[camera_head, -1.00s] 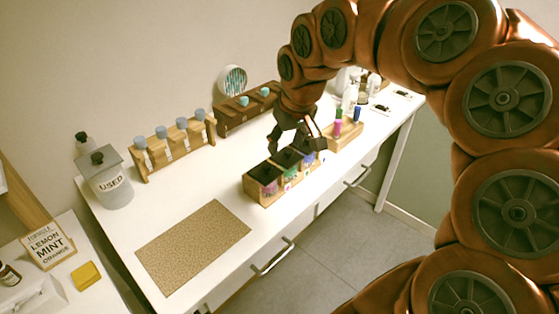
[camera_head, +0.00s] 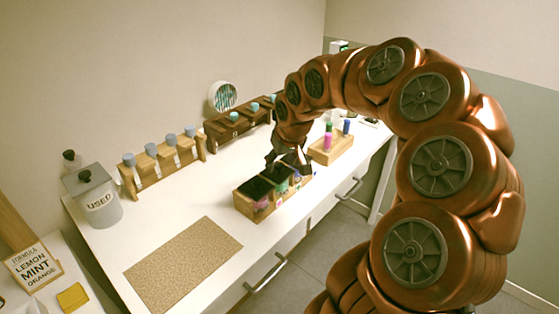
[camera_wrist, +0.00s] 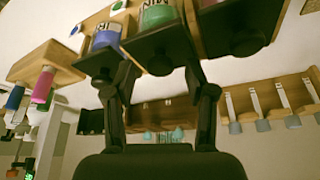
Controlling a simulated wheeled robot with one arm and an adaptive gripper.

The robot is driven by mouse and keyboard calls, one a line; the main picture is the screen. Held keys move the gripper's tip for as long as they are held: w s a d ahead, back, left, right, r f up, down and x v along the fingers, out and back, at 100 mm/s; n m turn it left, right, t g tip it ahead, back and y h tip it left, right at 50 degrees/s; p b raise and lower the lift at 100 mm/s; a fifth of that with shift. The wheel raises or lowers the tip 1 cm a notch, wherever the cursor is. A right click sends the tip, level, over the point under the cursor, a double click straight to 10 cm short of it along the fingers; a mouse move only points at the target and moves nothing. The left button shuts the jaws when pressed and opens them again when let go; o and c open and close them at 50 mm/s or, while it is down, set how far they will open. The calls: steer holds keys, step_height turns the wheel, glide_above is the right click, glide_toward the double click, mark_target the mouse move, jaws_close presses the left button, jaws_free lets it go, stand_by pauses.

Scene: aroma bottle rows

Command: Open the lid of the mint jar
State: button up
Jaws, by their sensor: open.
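A wooden box (camera_head: 248,213) on the white table has dark square tops or openings and coloured jars showing at its front. The green mint jar (camera_wrist: 157,14) shows in the wrist view with part of its label, beside a blue jar (camera_wrist: 107,37). A dark flat panel (camera_wrist: 160,45) lies at the mint jar's end; I cannot tell whether it is the lid. My gripper (camera_head: 286,158) is open, low over the far part of the box.
A smaller wooden block (camera_head: 333,149) with pink-green and blue bottles stands beyond the box. Wooden racks (camera_head: 166,176) of capped bottles line the back. A USED container (camera_head: 101,205) and bare tan mat (camera_head: 182,264) are at left. A LEMON MINT ORANGE sign (camera_head: 36,264) stands nearby.

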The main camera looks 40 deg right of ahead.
steer(key=shift+f, duration=0.2)
jaws_close()
stand_by(0.4)
